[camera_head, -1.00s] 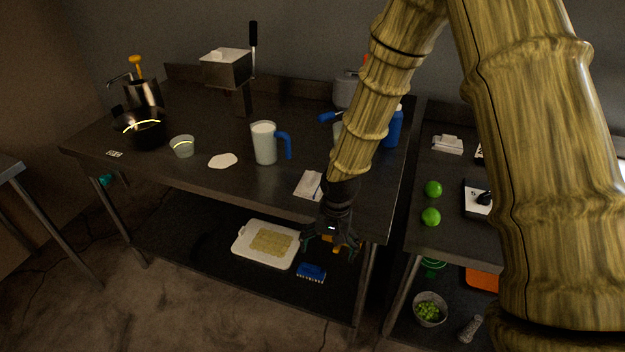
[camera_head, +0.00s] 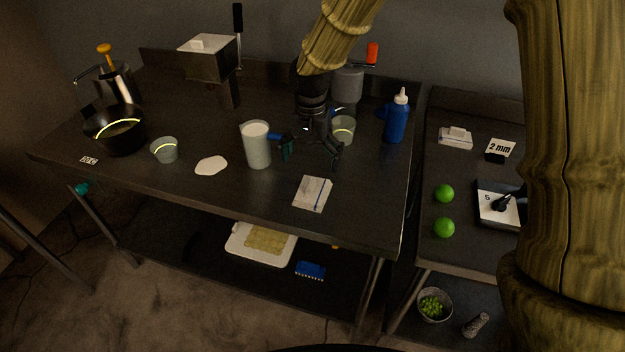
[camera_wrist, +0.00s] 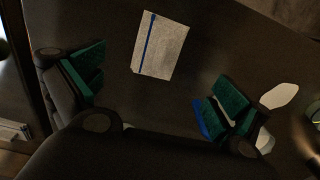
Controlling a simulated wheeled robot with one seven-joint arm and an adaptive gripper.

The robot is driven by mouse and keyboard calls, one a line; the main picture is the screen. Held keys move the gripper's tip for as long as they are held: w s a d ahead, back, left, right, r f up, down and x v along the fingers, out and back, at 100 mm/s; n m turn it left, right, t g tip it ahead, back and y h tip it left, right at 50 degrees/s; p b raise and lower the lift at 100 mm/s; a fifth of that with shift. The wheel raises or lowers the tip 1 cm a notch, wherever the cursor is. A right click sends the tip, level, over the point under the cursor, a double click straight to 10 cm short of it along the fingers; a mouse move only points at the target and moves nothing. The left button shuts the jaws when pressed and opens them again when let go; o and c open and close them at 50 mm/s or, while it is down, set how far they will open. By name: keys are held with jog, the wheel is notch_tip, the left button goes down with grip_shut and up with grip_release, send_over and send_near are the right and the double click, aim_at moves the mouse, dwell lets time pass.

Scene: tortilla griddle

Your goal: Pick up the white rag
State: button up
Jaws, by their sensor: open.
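A folded white rag (camera_head: 312,194) with a blue stripe lies flat near the front edge of the dark table.
A blue bottle (camera_head: 396,119) stands to the right. A white flat round (camera_head: 211,166) lies left of the pitcher. The table around the rag is clear.

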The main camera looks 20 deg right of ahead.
aim_at(313, 184)
jog(key=shift+w+a+f, duration=0.15)
jog(key=shift+a+f, duration=0.05)
jog(key=shift+f, duration=0.15)
jog(key=f, duration=0.3)
jog(key=f+p, duration=0.1)
jog(key=shift+d+f, duration=0.2)
jog(key=shift+d, duration=0.2)
jog(key=shift+s+f+p, duration=0.2)
jog(key=shift+f+p, duration=0.25)
jog(key=shift+f, duration=0.2)
jog(key=shift+w+f+p, duration=0.15)
jog(key=shift+f+p, duration=0.6)
jog(key=shift+f, duration=1.35)
jog(key=c, duration=1)
jog(key=shift+s, duration=0.2)
jog(key=shift+c, duration=1.4)
